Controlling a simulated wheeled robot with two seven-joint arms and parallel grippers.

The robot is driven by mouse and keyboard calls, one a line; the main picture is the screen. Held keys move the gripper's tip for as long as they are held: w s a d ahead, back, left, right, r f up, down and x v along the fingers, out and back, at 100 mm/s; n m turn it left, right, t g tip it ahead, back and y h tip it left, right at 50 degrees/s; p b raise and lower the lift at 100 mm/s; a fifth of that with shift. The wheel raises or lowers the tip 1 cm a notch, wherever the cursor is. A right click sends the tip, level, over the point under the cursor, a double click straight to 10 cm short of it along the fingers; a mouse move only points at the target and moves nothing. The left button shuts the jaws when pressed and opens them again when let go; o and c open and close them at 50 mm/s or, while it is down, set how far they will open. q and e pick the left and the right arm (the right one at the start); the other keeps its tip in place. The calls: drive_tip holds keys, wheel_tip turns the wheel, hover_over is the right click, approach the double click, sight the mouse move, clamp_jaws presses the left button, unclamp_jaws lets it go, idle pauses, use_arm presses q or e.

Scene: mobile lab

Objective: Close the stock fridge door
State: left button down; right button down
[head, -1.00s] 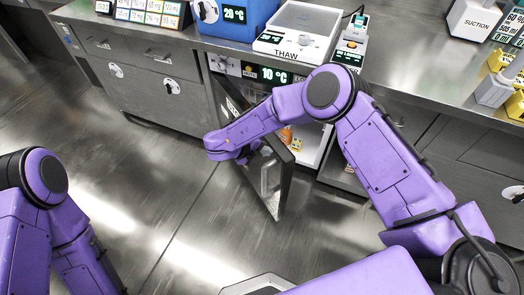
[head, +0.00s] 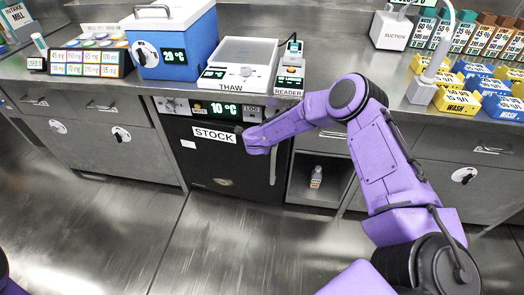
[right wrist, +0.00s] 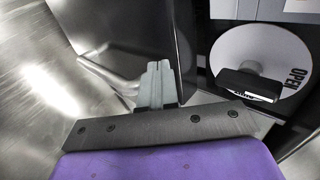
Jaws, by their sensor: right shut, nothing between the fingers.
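The stock fridge door (head: 225,165) is a dark panel labelled STOCK, under the control strip reading 10 °C. In the head view it looks flush with the cabinet front, and the inside is hidden; a very small gap cannot be ruled out. Its handle (head: 273,165) is on the right side. My right arm reaches over the door's upper right part, hiding it. In the right wrist view my right gripper (right wrist: 158,82) is shut and empty, close to a dark panel; contact cannot be told. My left gripper is out of view.
The steel counter above holds a blue cooler (head: 178,40), a thaw unit (head: 240,65) and a reader (head: 290,82). An open cubby (head: 330,172) with a small bottle (head: 316,177) is right of the fridge. The floor in front (head: 225,245) is clear.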

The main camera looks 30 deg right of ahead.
drive_tip(key=shift+w+d, duration=0.2)
drive_tip(key=shift+d, duration=0.1)
drive_tip(key=s+f+p+v, duration=0.1)
drive_tip(key=s+f+v, duration=0.1)
drive_tip(key=v, duration=1.1)
drive_tip(key=shift+s+a, duration=0.15)
drive_tip(key=shift+a, duration=0.1)
